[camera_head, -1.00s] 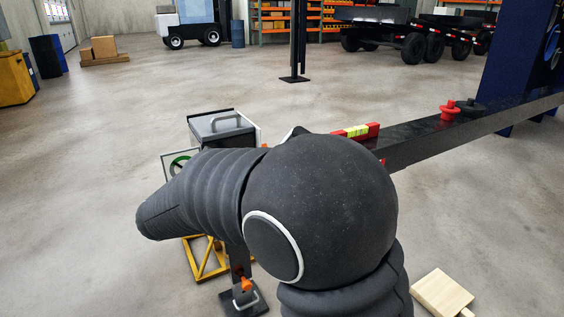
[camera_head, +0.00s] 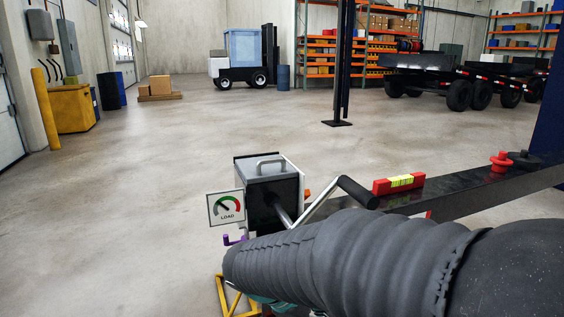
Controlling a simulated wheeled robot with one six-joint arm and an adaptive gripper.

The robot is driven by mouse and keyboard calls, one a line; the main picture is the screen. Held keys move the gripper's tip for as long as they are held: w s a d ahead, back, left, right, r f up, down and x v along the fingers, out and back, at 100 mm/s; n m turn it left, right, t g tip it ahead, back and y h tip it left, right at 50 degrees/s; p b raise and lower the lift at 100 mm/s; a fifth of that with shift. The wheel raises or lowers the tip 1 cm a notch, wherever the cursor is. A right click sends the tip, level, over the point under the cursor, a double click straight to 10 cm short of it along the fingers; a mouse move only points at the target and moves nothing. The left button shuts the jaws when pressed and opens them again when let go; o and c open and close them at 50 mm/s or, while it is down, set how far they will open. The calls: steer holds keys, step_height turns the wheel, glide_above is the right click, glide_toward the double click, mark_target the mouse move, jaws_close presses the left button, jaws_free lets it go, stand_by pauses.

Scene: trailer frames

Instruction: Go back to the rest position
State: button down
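My arm, in a dark ribbed sleeve, crosses the lower right of the head view and covers much of what is below it. My gripper is not visible; the arm's far end points left, in front of a black and grey box with a handle (camera_head: 268,192). A load gauge sign (camera_head: 226,208) with a green and red dial is at the box's left side. A crank lever with a black grip (camera_head: 357,192) rises to the right of the box.
A dark beam (camera_head: 450,196) runs right, bearing a red level (camera_head: 398,184) and a red knob-shaped piece (camera_head: 501,162). A yellow frame (camera_head: 236,300) shows below my arm. A black post (camera_head: 341,70) stands behind. The floor to the left is open. A forklift (camera_head: 240,62) is far back.

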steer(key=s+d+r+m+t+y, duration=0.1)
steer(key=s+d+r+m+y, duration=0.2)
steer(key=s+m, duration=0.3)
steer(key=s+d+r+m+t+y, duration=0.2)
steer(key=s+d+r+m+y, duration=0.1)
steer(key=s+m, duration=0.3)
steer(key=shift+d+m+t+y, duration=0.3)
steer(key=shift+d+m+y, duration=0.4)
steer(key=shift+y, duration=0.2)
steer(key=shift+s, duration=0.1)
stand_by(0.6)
